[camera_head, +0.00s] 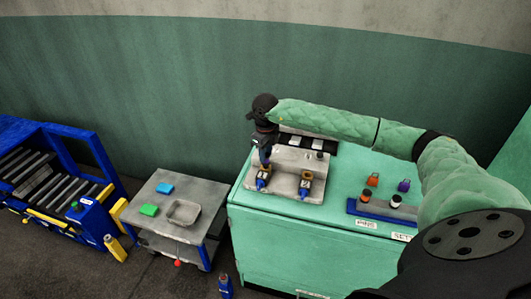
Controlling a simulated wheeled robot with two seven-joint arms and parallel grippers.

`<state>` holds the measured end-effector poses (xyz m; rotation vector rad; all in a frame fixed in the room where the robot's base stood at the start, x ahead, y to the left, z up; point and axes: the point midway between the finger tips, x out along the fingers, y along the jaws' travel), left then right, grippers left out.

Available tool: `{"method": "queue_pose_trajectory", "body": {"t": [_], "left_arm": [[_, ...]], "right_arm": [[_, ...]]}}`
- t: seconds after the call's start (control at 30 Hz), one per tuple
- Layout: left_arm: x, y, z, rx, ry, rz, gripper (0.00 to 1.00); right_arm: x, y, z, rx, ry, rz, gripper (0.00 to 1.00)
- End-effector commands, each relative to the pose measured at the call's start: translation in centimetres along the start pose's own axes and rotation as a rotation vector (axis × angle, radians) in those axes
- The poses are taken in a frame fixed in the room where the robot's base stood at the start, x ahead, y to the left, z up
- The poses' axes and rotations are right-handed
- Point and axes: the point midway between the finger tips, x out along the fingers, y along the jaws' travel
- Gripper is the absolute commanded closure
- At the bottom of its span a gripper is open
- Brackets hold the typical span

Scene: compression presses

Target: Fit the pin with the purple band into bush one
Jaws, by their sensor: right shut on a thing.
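My right gripper (264,154) points down over the left part of a grey fixture plate (286,184) on the green bench. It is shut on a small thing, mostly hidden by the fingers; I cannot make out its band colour. Two holders with blue and yellow parts sit on the plate, a left one (262,184) close below the gripper and a right one (305,187). I cannot read which is bush one, or tell whether the held thing touches the left one. A purple-topped piece (404,185) stands in the blue rack (356,208). My left gripper is out of view.
Other pieces in the rack are orange (373,179), dark and orange (366,196), and white-topped (396,200). A dark strip with pale pieces (318,144) lies behind the plate. A grey cart (160,195) stands left, apart from the green bench (300,237).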

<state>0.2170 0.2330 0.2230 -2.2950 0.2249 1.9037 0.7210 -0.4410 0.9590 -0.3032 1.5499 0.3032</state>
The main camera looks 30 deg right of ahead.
Motion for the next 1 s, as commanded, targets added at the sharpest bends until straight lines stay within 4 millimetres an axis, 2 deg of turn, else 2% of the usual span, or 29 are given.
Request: {"method": "queue_pose_trajectory", "body": {"t": [0.83, 0.87, 0.97, 1.0], "left_arm": [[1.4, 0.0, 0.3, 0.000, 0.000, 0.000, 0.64], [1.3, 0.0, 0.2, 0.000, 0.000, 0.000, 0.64], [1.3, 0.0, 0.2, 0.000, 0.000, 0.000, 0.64], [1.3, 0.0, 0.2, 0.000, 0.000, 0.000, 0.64]], "right_arm": [[1.8, 0.0, 0.0, 0.000, 0.000, 0.000, 0.96], [1.6, 0.0, 0.0, 0.000, 0.000, 0.000, 0.67], [1.6, 0.0, 0.0, 0.000, 0.000, 0.000, 0.47], [1.6, 0.0, 0.0, 0.000, 0.000, 0.000, 0.47]]}}
